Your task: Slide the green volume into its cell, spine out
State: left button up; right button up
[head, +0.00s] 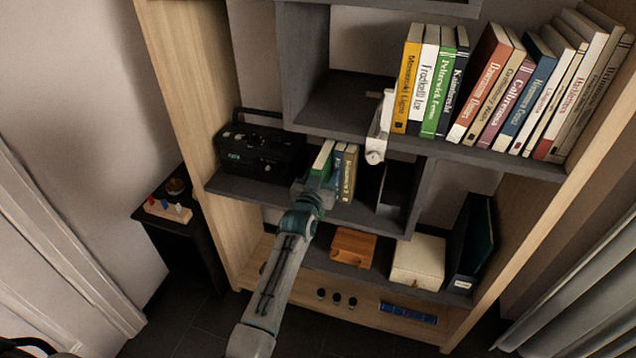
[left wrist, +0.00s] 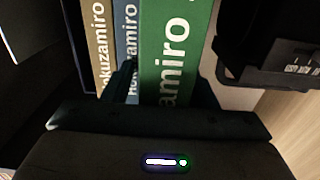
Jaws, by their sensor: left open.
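The green volume (head: 322,160) stands upright on the middle shelf, at the left end of a short row beside a blue book (head: 338,168) and a tan book (head: 350,170). Its spine faces out. In the left wrist view the green spine (left wrist: 178,45) looks larger than its neighbours and seems to stand out in front of them. My left gripper (head: 313,188) is at the lower part of this spine. Its open fingers show on both sides of the book in the left wrist view (left wrist: 168,88); contact cannot be told. My right gripper is not in view.
A black radio (head: 258,150) stands close left of the row. A dark divider (head: 420,195) and an empty-looking space lie to its right. The upper shelf (head: 480,155) holds many books and a white bookend (head: 379,130). Boxes (head: 417,262) stand below.

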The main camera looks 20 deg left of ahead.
pick_arm(q)
jog(key=s+b, duration=0.1)
jog(key=s, duration=0.9)
jog(key=shift+s+a+r, duration=0.15)
jog(key=shift+s+a, duration=0.05)
jog(key=shift+s, duration=0.2)
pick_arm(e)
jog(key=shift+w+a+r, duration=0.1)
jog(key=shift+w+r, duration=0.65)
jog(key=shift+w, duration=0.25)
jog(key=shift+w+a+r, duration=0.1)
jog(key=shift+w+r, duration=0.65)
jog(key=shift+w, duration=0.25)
